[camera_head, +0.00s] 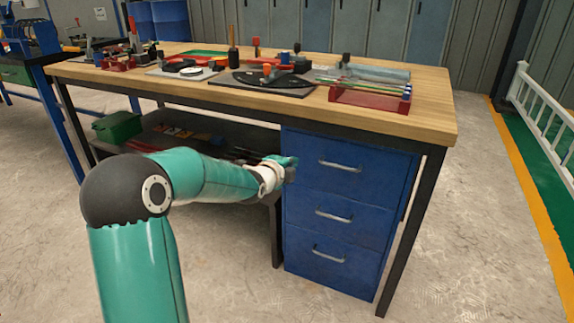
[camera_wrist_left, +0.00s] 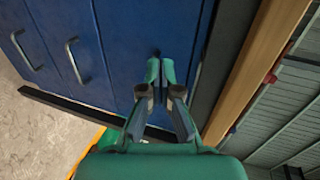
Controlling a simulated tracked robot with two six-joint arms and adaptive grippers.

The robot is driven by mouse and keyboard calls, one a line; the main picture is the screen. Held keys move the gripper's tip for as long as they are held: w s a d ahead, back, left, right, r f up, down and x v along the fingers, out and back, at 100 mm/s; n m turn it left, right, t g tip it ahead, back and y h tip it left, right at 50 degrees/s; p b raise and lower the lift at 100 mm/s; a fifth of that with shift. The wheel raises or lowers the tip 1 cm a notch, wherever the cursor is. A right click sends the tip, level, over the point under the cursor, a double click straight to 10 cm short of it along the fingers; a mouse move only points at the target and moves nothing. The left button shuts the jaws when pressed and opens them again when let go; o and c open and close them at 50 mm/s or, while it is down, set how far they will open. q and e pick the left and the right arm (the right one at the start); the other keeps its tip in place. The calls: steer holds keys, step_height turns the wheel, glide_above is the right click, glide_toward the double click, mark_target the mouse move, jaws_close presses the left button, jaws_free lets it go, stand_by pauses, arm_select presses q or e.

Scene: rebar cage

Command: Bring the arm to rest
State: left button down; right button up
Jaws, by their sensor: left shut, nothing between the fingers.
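My left arm (camera_head: 195,178) is teal with a black elbow and reaches in from the lower left of the head view. Its left gripper (camera_head: 290,161) is small there, at the upper left corner of the blue drawer cabinet (camera_head: 345,205). In the left wrist view the gripper (camera_wrist_left: 160,68) is shut, its teal fingertips together with nothing between them. The fingertips point at the cabinet's blue front; I cannot tell whether they touch it. My right gripper is in neither view.
The cabinet has three drawers with metal handles (camera_head: 340,166) under a wooden workbench (camera_head: 430,118). Tools and a red rack (camera_head: 370,98) stand on top. A green bin (camera_head: 117,127) sits on the lower shelf. Concrete floor is clear in front; a white railing (camera_head: 540,105) stands right.

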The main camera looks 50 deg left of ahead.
arm_select(q)
steer(key=w+d+f+m+g+h, duration=0.1)
steer(key=d+f+g+h, duration=0.55)
steer(key=d+f, duration=2.05)
steer(key=s+d+f+n+g+h, duration=0.2)
steer(key=s+d+f+n, duration=0.3)
steer(key=s+d, duration=0.4)
steer(key=s+d+f+n+g+h, duration=0.2)
steer(key=s+d+f+n+g, duration=0.1)
steer(key=s+d+f, duration=0.65)
steer(key=s+a+r+n+p, duration=0.1)
steer(key=r+n+p, duration=0.3)
steer(key=r+p, duration=1.1)
steer(key=s+r+n+g+p, duration=0.1)
steer(key=s+r+n+p, duration=0.2)
steer(key=r+p, duration=1.3)
step_height(320, 180, up, 2)
steer(key=shift+s+a+r+n, duration=0.1)
steer(key=shift+s+a+n, duration=0.25)
steer(key=shift+s+n, duration=0.1)
